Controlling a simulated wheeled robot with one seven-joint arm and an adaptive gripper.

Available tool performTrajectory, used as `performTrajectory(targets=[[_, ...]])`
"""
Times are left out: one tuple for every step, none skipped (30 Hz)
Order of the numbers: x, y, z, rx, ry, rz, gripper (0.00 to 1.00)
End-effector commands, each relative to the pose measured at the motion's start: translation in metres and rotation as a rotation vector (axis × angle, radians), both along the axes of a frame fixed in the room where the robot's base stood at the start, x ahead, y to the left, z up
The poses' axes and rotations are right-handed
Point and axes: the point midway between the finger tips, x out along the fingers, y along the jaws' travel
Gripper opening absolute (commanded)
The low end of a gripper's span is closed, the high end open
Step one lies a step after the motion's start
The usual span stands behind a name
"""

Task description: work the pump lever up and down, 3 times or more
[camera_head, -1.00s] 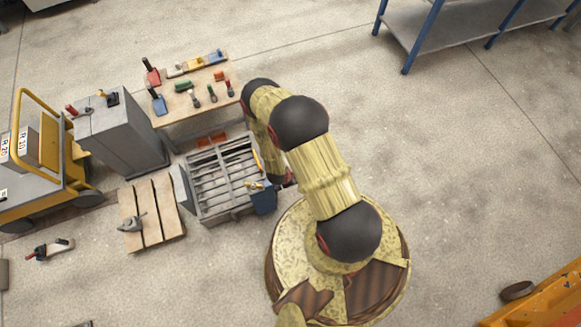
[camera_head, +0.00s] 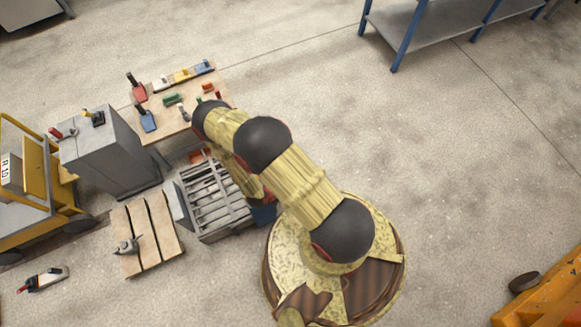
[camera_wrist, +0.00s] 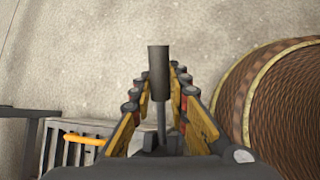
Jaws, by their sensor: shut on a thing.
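The pump lever (camera_wrist: 158,62) is a dark upright rod with a thicker cylindrical grip, in the middle of the wrist view. My gripper (camera_wrist: 157,88) has its yellow and black fingers on both sides of the lever and is shut on it. In the head view my arm hides the gripper and the lever. A small part of the blue pump body (camera_head: 263,214) shows beside the grey slatted mould (camera_head: 207,190), at its right front corner.
An orange handle (camera_wrist: 85,139) lies at the mould's edge in the wrist view. My round base stands close to the mould. A wooden pallet (camera_head: 133,240) with a grey tool, a grey cabinet (camera_head: 112,150) and a tool table (camera_head: 160,120) are nearby.

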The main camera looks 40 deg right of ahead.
Motion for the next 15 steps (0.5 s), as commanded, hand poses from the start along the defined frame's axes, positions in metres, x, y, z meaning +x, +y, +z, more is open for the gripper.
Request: performTrajectory(targets=[[0.0000, 0.0009, 0.0000, 0.002, 0.002, 0.003, 0.00], [0.0000, 0.0009, 0.0000, 0.002, 0.002, 0.003, 0.00], [0.0001, 0.0009, 0.0000, 0.003, 0.001, 0.003, 0.00], [0.0001, 0.0010, 0.0001, 0.003, 0.001, 0.003, 0.00], [0.0002, 0.0010, 0.0001, 0.003, 0.001, 0.003, 0.17], [0.0003, 0.0011, 0.0001, 0.003, 0.001, 0.002, 0.19], [0.0003, 0.0011, 0.0001, 0.003, 0.001, 0.002, 0.21], [0.0004, 0.0009, 0.0001, 0.003, 0.001, 0.002, 0.23], [0.0004, 0.0008, 0.0002, 0.003, 0.001, 0.002, 0.25], [0.0004, 0.0008, 0.0002, 0.003, 0.001, 0.002, 0.27], [0.0004, 0.0008, 0.0003, 0.003, 0.001, 0.002, 0.28], [0.0004, 0.0007, 0.0002, 0.002, 0.000, 0.001, 0.31], [0.0005, 0.0006, 0.0003, 0.002, 0.000, 0.001, 0.32], [0.0005, 0.0006, 0.0003, 0.002, 0.000, 0.001, 0.34], [0.0006, 0.0005, 0.0002, 0.002, 0.000, 0.001, 0.35]])
